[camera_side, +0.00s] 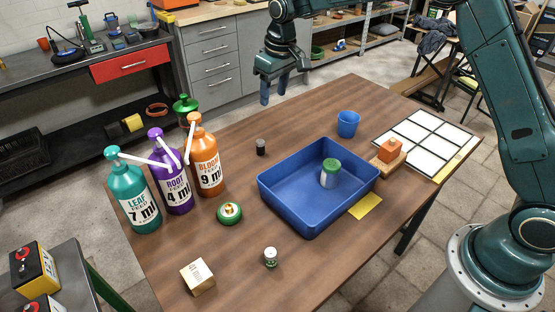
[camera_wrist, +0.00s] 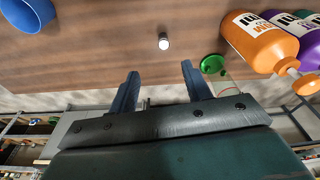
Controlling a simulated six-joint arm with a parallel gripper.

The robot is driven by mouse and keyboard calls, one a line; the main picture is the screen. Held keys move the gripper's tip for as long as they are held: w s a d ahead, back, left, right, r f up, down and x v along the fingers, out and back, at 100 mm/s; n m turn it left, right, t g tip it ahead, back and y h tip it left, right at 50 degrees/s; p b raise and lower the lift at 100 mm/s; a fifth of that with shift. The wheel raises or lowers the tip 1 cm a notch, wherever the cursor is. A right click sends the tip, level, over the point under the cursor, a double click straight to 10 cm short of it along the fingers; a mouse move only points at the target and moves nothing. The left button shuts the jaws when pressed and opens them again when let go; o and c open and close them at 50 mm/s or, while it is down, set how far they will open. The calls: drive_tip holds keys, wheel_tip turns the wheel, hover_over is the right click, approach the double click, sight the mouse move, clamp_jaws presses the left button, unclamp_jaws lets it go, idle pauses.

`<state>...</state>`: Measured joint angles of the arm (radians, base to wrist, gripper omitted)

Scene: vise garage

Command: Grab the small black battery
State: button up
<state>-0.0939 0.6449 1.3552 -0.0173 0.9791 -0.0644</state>
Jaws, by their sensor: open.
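The small black battery (camera_side: 260,147) stands upright on the wooden table, left of the blue tray, in the side view. In the wrist view it is a small cylinder with a pale end (camera_wrist: 163,41), beyond the fingertips and roughly centred between them. My gripper (camera_side: 274,93) hangs above the table's far edge, behind and above the battery and apart from it. Its two blue fingers also show spread in the wrist view (camera_wrist: 160,70), with nothing between them.
Teal (camera_side: 133,190), purple (camera_side: 171,172) and orange (camera_side: 204,155) pump bottles stand left of the battery. The blue tray (camera_side: 275,202) holds a green-lidded jar (camera_side: 329,179). A blue cup (camera_side: 347,124) stands behind it. Bare table surrounds the battery.

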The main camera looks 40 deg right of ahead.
hover_over(261, 141)
drive_tip(key=s, duration=0.2)
wheel_tip(261, 141, down, 6)
drive_tip(key=shift+w, duration=0.25)
drive_tip(key=shift+f, duration=0.1)
drive_tip(key=shift+w+f, duration=0.15)
drive_tip(key=shift+f, duration=1.25)
drive_tip(key=shift+w+f, duration=0.2)
drive_tip(key=shift+f, duration=1.15)
drive_tip(key=shift+w+f, duration=0.15)
drive_tip(key=shift+f, duration=1.25)
drive_tip(key=shift+w+f, duration=0.2)
drive_tip(key=shift+f, duration=1.1)
drive_tip(key=shift+w+f, duration=0.15)
drive_tip(key=shift+f, duration=1.1)
